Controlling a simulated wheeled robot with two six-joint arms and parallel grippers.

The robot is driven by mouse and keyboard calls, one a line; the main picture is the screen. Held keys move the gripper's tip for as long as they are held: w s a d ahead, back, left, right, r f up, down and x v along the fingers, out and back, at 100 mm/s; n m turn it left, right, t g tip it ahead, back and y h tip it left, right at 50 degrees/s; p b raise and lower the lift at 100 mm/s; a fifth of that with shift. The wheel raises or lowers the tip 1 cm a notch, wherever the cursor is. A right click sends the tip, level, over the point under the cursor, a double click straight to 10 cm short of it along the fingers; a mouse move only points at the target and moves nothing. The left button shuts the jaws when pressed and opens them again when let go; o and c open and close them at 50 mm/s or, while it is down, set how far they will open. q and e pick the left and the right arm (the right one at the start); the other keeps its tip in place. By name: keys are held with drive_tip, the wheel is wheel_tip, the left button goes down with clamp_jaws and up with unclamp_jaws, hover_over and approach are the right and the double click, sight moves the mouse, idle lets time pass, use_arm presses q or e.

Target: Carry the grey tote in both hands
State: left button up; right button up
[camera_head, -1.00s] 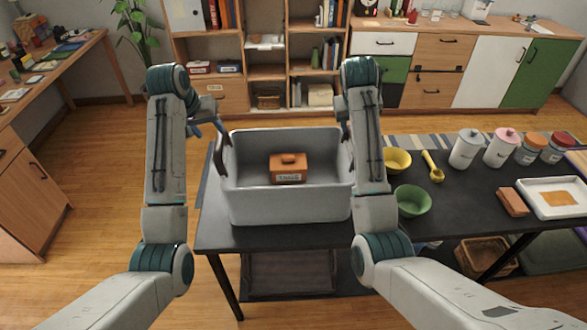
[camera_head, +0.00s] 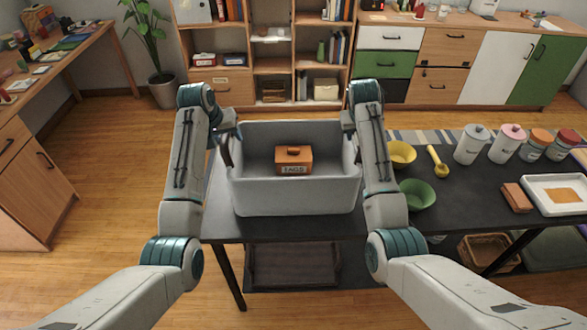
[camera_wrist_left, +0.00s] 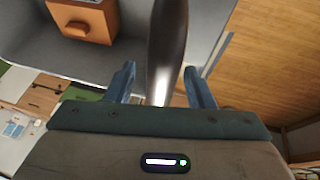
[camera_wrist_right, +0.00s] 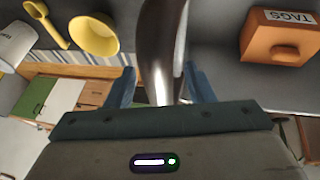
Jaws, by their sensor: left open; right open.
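The grey tote (camera_head: 297,197) stands upright on the left end of the dark table, with an orange box labelled TAGS (camera_head: 294,161) inside it. My left gripper (camera_head: 226,142) is at the tote's left side. In the left wrist view its open fingers (camera_wrist_left: 160,85) stand either side of a dark handle (camera_wrist_left: 167,45). My right gripper is at the tote's right side, mostly hidden behind my arm in the head view. In the right wrist view its open fingers (camera_wrist_right: 161,85) stand either side of the other handle (camera_wrist_right: 162,40). Neither gripper is closed on a handle.
On the dark table (camera_head: 455,220), right of the tote, are a yellow bowl (camera_head: 402,154), a green bowl (camera_head: 418,193), a yellow scoop (camera_head: 438,162), several lidded jars, an orange-brown block (camera_head: 517,197) and a white tray (camera_head: 533,188). Wooden floor (camera_head: 110,200) is open at left.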

use_arm(q)
drive_tip(key=shift+w+d+f, duration=0.1)
drive_tip(key=shift+w+f, duration=0.1)
drive_tip(key=shift+f, duration=0.25)
use_arm(e)
drive_tip(key=shift+w+d+f, duration=0.1)
drive_tip(key=shift+w+f, duration=0.1)
drive_tip(key=shift+f, duration=0.25)
use_arm(q)
clamp_jaws()
use_arm(e)
clamp_jaws()
use_arm(q)
drive_tip(key=shift+r, duration=0.1)
use_arm(e)
drive_tip(key=shift+r, duration=0.1)
